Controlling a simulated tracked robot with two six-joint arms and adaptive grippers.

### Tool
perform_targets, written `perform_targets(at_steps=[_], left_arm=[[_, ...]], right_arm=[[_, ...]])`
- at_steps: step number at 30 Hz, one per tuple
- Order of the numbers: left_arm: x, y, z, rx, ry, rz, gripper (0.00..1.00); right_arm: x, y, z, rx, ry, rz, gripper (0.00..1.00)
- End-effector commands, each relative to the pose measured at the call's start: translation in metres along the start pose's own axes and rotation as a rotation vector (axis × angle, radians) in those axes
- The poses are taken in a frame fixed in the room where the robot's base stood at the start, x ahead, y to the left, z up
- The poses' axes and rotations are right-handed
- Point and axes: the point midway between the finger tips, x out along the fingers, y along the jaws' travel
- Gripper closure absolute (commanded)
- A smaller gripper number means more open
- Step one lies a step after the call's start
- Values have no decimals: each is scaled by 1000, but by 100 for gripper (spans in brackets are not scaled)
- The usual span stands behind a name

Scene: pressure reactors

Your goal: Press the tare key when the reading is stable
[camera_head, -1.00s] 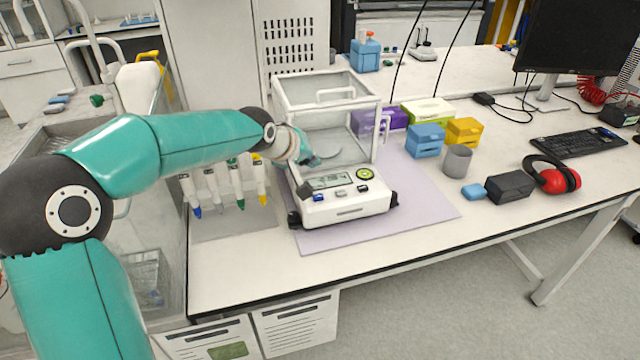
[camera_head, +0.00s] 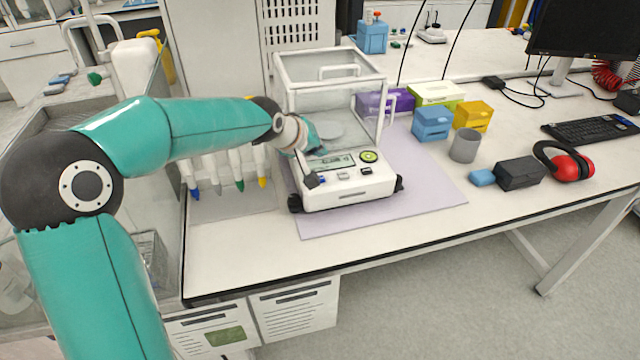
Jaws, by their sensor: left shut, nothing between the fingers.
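The white balance (camera_head: 345,192) with a clear draft shield stands on a lilac mat (camera_head: 425,195). Its front panel has a display (camera_head: 332,161), a round green-ringed button (camera_head: 369,156), and a row of small keys: a blue key (camera_head: 322,181), a grey key (camera_head: 343,176) and a black key (camera_head: 366,171). The reading and key labels are too small to read, so I cannot tell which is tare. My right gripper is out of view.
Pipettes (camera_head: 238,170) hang left of the balance, behind my left arm. A grey cup (camera_head: 464,145), blue box (camera_head: 432,123), yellow box (camera_head: 473,115), black box (camera_head: 520,173) and red earmuffs (camera_head: 570,165) stand to the right. The front table strip is clear.

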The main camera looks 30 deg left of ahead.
Motion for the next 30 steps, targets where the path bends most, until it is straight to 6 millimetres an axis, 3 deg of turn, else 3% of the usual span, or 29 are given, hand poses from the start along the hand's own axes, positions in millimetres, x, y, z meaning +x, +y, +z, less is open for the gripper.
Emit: perform_targets(at_steps=[6,12,30], left_arm=[[26,-18,18,0,0,0,100],[36,-27,25,0,1,0,100],[36,-27,26,0,1,0,100]], right_arm=[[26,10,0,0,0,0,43],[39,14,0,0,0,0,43],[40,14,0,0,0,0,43]])
